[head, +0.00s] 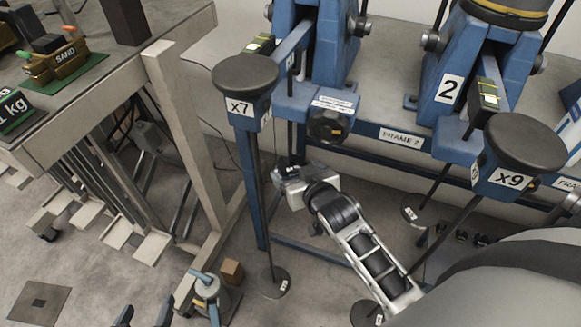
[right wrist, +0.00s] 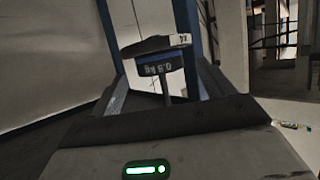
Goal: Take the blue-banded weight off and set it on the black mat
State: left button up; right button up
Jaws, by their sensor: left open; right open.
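In the right wrist view, a dark piece marked 0.5 kg (right wrist: 158,69) shows on a thin stem beyond my right gripper. In the head view, my right gripper (head: 285,176) is open beside the blue post of the x7 stand (head: 245,80), below frame 2's beam. I see nothing held in it. My left gripper (head: 143,316) is open at the bottom edge, with only its fingertips showing. A dark square (head: 40,302) lies at the lower left; I cannot tell whether it is the black mat.
The x9 stand (head: 520,145) is at the right. Round-footed rods hang low around my right arm.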

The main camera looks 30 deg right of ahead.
aim_at(291, 157)
jog(key=shift+x, duration=1.15)
jog(key=c, duration=1.2)
jog(key=shift+r, duration=0.65)
jog(key=shift+s+r+p, duration=0.2)
jog(key=shift+r, duration=0.4)
jog(key=shift+s+r+p, duration=0.15)
jog(key=shift+s+r, duration=0.05)
jog(key=shift+r, duration=0.4)
jog(key=s+a, duration=0.1)
jog(key=s, duration=1.6)
jog(key=shift+p, duration=0.3)
